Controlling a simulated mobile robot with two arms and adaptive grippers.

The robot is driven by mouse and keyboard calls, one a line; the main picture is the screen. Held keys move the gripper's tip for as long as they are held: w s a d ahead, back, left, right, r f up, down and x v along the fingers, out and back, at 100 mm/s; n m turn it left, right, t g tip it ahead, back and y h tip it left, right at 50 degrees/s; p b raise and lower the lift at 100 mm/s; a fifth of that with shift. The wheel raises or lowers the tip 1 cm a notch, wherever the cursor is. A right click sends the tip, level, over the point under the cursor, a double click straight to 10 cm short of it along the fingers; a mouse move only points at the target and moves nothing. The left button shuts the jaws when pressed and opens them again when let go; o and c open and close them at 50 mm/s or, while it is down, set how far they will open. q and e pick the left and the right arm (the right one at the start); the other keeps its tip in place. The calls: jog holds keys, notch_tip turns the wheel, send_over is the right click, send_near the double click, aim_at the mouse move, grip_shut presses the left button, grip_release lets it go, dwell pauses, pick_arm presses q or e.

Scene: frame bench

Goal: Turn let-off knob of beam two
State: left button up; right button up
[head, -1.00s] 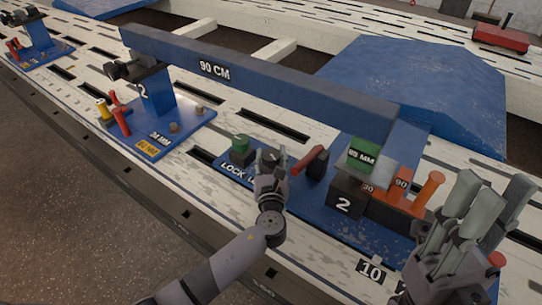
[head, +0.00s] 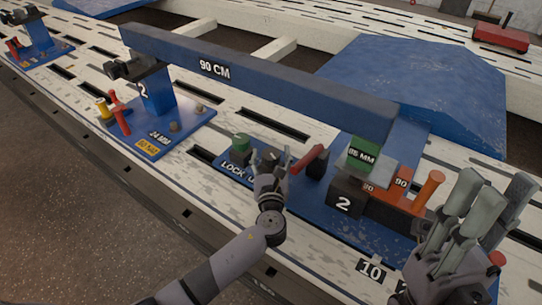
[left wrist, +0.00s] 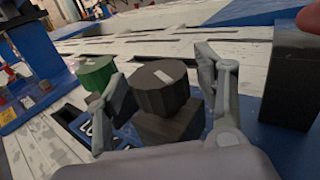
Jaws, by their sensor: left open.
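A black knob (head: 270,156) with a pale mark on top stands on a black base on beam two's blue plate, beside the "LOCK" lettering. It also shows in the left wrist view (left wrist: 158,85). My left gripper (head: 274,168) is open close to it. In the left wrist view its two fingers (left wrist: 162,88) stand apart on either side of the knob, with gaps showing. A green knob (head: 240,142) is just left of it; the left finger partly covers its base in the wrist view. My right gripper (head: 490,195) is at the lower right, fingers parted and empty.
A red lever (head: 311,160) on a black post stands right of the black knob. Beyond it are the black "2" block (head: 347,197), green "85 MM" block (head: 362,153) and orange post (head: 428,188). The blue beam (head: 270,80) spans behind.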

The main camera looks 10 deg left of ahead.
pick_arm(q)
jog(key=v, duration=1.2)
jog(key=a+m+h, duration=0.1)
jog(key=a, duration=0.1)
jog(key=a+f+m+h, duration=0.1)
jog(key=a+h, duration=0.1)
jog(key=a+f+m+h, duration=0.1)
jog(key=a+h, duration=0.1)
jog(key=shift+s+a+b, duration=0.1)
jog(key=shift+a+b, duration=0.05)
jog(key=shift+b, duration=0.25)
jog(key=s+a+m+h, duration=0.1)
jog(key=s+a+r+m+h, duration=0.1)
jog(key=h, duration=0.1)
jog(key=s+a+r+m+h, duration=0.1)
jog(key=h, duration=0.1)
jog(key=shift+s+a+r+m+g, duration=0.1)
jog(key=shift+s+m+g, duration=0.05)
jog(key=shift+m+g, duration=0.25)
jog(key=shift+h, duration=0.5)
jog(key=x, duration=1.7)
jog(key=shift+s+d+r+p, duration=0.1)
jog(key=shift+s+d+p, duration=0.1)
jog(key=shift+p, duration=0.1)
jog(key=shift+c, duration=0.2)
